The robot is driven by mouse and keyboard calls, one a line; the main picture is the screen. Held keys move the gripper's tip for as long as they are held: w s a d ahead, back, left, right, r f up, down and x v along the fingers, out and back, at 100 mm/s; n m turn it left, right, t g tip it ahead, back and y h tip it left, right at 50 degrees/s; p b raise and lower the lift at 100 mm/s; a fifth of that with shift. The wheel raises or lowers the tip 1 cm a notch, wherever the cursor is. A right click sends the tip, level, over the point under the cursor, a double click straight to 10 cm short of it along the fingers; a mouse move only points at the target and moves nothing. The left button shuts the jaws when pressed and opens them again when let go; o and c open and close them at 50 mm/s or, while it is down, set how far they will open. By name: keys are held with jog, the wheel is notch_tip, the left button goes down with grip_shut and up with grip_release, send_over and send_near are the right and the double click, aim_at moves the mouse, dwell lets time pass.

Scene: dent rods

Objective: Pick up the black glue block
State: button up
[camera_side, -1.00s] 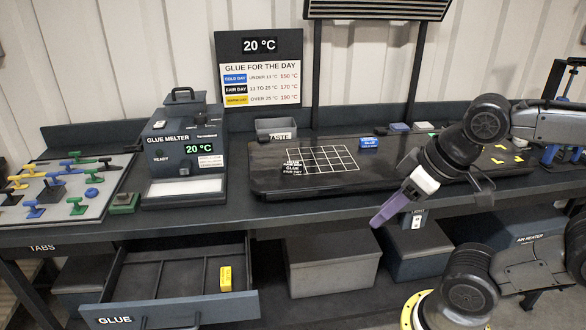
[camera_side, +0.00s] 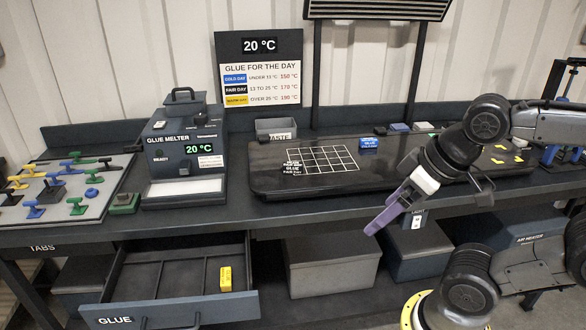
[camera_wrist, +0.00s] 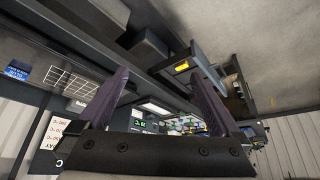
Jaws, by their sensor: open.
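The black glue block (camera_side: 292,168), with white lettering, sits on the dark panel (camera_side: 345,182) at the near left corner of the white grid. In the wrist view I cannot clearly make it out. My gripper (camera_side: 373,231) has purple fingers and hangs in front of the bench edge, right of the black block and well apart from it. In the wrist view my gripper (camera_wrist: 158,75) has its two fingers spread with nothing between them.
A blue glue block (camera_side: 369,144) sits on the panel right of the grid. A yellow block (camera_side: 225,279) lies in the open glue drawer (camera_side: 180,312) below. The glue melter (camera_side: 183,150) and a grey waste bin (camera_side: 277,128) stand on the bench.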

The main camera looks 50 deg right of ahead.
jog(key=w+d+r+m+h, duration=0.25)
jog(key=w+r+m, duration=0.35)
jog(key=w+r, duration=0.3)
jog(key=m+g+h, duration=0.1)
jog(key=m+g, duration=0.2)
jog(key=m, duration=0.2)
send_over(293, 164)
jog(key=s+a, duration=0.2)
notch_tip(293, 164, down, 16)
jog(key=shift+w+f, duration=0.1)
jog(key=shift+f, duration=0.05)
jog(key=shift+h, duration=0.25)
jog(key=shift+x, duration=2.95)
jog(key=shift+w+a, duration=0.1)
jog(key=shift+w, duration=0.1)
jog(key=c, duration=1.2)
jog(key=shift+c, duration=0.2)
